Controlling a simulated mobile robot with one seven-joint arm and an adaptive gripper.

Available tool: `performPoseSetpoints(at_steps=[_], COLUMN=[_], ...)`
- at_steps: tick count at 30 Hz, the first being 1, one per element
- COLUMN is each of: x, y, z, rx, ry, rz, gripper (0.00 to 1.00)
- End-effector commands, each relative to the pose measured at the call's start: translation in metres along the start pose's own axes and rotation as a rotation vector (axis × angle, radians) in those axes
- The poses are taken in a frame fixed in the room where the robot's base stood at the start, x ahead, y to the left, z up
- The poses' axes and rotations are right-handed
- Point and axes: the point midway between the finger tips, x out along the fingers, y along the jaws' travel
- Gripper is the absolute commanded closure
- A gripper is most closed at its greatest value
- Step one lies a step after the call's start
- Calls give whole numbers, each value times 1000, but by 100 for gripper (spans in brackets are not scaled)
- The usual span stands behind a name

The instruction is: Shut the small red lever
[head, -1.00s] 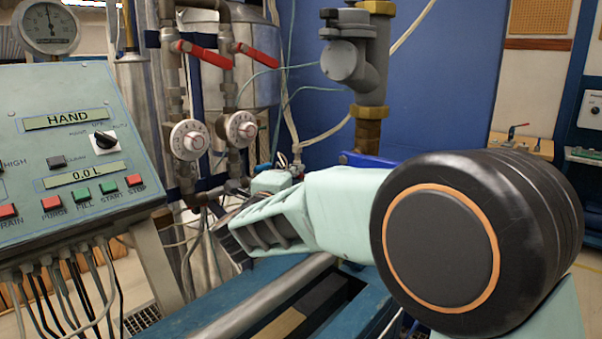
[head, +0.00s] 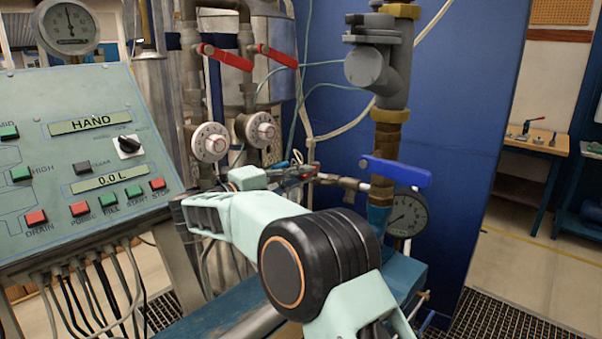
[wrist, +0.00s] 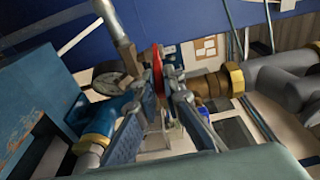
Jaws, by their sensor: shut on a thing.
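The small red lever (wrist: 158,70) shows in the wrist view as a red strip standing between my fingertips. My gripper (wrist: 160,84) is closed on it, one finger on each side. In the head view my gripper (head: 304,171) is small and far off, behind my forearm, at the pipe left of the blue lever. The lever is hard to make out there, with only a little red at the fingertips. The lower part of the lever and its valve are partly hidden by the fingers.
Two larger red levers (head: 226,57) (head: 277,55) sit on the upright pipes above two dials. A blue lever (head: 396,172) and a pressure gauge (head: 407,214) stand to the right. The control panel (head: 85,150) fills the left side. The floor at right is clear.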

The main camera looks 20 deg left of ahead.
Motion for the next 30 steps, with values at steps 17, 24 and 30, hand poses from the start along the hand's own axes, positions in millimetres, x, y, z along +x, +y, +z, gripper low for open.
performPoseSetpoints(at_steps=[17, 24, 30], x=[1, 1, -2], y=[0, 0, 0], z=[0, 0, 0], rx=[1, 1, 1], ry=[17, 16, 14], rz=[-1, -1, -1], gripper=[88, 74, 74])
